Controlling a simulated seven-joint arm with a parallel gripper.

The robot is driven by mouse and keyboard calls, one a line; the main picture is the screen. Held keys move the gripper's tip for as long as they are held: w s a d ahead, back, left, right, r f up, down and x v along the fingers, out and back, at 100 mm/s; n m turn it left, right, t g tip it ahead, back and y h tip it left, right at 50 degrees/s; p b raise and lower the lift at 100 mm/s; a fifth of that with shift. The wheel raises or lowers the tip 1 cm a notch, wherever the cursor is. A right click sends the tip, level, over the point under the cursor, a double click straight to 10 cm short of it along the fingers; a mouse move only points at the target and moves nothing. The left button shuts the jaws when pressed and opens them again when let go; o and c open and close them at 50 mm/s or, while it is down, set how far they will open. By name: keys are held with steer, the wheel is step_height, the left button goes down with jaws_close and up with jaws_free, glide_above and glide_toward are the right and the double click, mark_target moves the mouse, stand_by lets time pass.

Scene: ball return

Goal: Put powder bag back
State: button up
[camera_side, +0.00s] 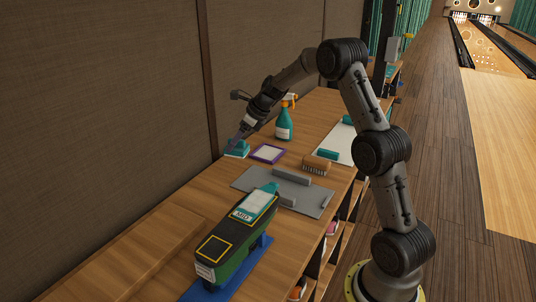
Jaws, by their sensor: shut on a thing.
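A small teal thing with a pale lower edge, which looks like the powder bag (237,150), is at the far left edge of the wooden counter, close to the wall. My gripper (239,141) reaches down to it from the upper right and is shut on it. The fingers hide part of its top. I cannot tell whether its underside touches the counter. A flat purple-framed pale square (267,153) lies on the counter just right of it.
A teal spray bottle with an orange head (285,120) stands behind. A brush (317,165), a grey mat (308,204) with grey bars, and a white sheet (340,137) lie to the right. A green-black device (237,238) on a blue stand fills the front.

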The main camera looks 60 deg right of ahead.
steer(key=s+d+m+h, duration=0.2)
steer(key=s+d+m, duration=0.2)
steer(key=d, duration=0.4)
steer(key=s+d+m+h, duration=0.2)
steer(key=s+d+m, duration=0.15)
steer(key=d, duration=0.45)
steer(key=shift+n, duration=0.25)
steer(key=w+d+f, duration=0.2)
steer(key=w+f, duration=0.1)
steer(key=w+d+f, duration=0.6)
steer(key=shift+w+d+f, duration=0.25)
steer(key=shift+w+f, duration=0.15)
steer(key=shift+w+d+f, duration=0.15)
steer(key=shift+f, duration=1.55)
steer(key=o, duration=1.2)
steer(key=shift+f, duration=0.15)
steer(key=shift+o, duration=0.2)
